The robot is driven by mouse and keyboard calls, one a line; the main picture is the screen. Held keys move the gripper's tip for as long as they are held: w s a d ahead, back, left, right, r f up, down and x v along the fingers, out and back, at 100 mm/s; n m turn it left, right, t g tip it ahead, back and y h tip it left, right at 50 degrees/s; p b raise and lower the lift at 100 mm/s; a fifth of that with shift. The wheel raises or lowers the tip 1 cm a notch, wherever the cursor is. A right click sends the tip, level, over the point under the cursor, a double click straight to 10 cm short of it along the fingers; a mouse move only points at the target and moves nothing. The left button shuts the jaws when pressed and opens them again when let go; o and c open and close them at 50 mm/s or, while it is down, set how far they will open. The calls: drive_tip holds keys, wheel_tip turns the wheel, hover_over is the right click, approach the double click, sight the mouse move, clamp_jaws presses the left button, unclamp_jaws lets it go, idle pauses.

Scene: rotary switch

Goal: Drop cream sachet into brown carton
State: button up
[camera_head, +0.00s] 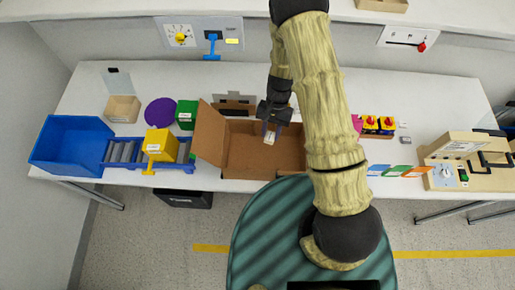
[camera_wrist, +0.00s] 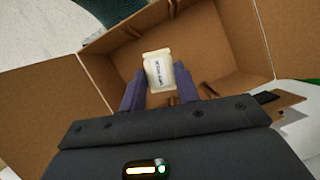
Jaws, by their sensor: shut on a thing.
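The cream sachet (camera_wrist: 159,71) has a white label with dark print. My gripper (camera_wrist: 159,88) is shut on it, with one dark finger on each side. The brown carton (camera_wrist: 225,50) is open at the top and lies below the sachet in the wrist view. In the head view my gripper (camera_head: 270,130) is over the carton (camera_head: 250,158), with the sachet (camera_head: 269,138) hanging from it. The sachet appears above the carton's floor; the exact height is hard to tell. My arm hides the carton's right side in the head view.
The carton's left flap (camera_head: 209,133) stands open. Left of it are a yellow box (camera_head: 160,145) on a blue roller rack (camera_head: 122,152), a green box (camera_head: 187,114) and a blue bin (camera_head: 70,143).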

wheel_tip(320, 180, down, 5)
drive_tip(key=b, duration=0.3)
drive_tip(key=shift+f, duration=0.2)
drive_tip(key=o, duration=1)
drive_tip(key=shift+o, duration=0.2)
drive_tip(key=shift+r, duration=0.15)
drive_tip(key=b+v, duration=0.5)
drive_tip(key=v, duration=1.2)
drive_tip(key=shift+w, duration=0.2)
drive_tip(key=shift+d, duration=0.1)
drive_tip(key=shift+s, duration=0.15)
